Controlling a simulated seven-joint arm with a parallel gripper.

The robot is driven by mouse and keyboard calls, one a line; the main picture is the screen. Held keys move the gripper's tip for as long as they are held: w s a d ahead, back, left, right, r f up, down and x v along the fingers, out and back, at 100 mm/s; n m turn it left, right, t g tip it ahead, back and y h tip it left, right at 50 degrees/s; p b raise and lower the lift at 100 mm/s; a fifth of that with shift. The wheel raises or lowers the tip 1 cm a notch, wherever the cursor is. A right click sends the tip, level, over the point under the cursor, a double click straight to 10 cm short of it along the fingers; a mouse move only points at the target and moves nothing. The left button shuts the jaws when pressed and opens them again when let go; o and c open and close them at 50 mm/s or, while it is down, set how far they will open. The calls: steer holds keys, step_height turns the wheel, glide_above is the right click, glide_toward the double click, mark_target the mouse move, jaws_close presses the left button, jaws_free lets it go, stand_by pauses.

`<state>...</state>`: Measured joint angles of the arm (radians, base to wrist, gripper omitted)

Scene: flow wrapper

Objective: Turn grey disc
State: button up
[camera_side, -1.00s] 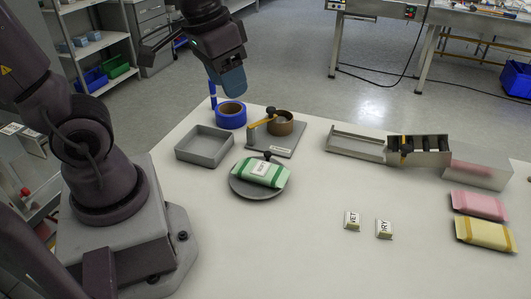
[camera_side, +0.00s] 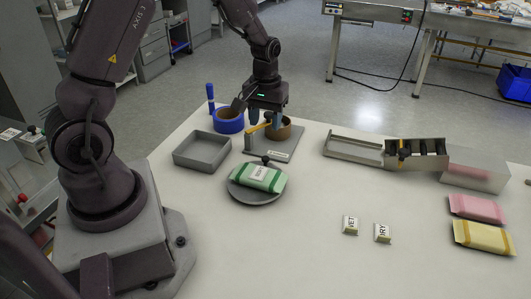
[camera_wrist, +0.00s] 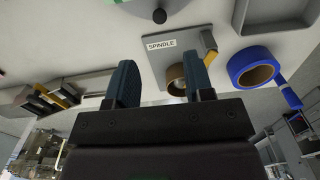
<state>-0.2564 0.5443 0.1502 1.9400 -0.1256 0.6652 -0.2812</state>
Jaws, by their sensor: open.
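The grey disc (camera_side: 240,196) lies flat on the table with a green and white labelled packet (camera_side: 264,178) on top. A small dark knob (camera_side: 265,160) stands at its far rim. The disc's edge (camera_wrist: 135,8) and the knob (camera_wrist: 159,16) show at the top of the wrist view. My gripper (camera_side: 266,117) is open and empty, pointing down over the spindle plate (camera_side: 283,153), beyond the disc and apart from it. In the wrist view its two blue fingers (camera_wrist: 162,82) are spread, with a brown tape roll (camera_wrist: 174,82) showing between them.
The SPINDLE plate carries the brown roll (camera_side: 284,131) and a yellow lever (camera_side: 257,127). A blue tape roll (camera_side: 228,121) and an open grey tray (camera_side: 190,163) stand left. Metal trays, pink and yellow packs are right. The table in front of the disc is clear.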

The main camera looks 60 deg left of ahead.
mark_target(266, 157)
step_height(266, 157, down, 11)
steer(key=shift+r, duration=0.2)
jaws_close()
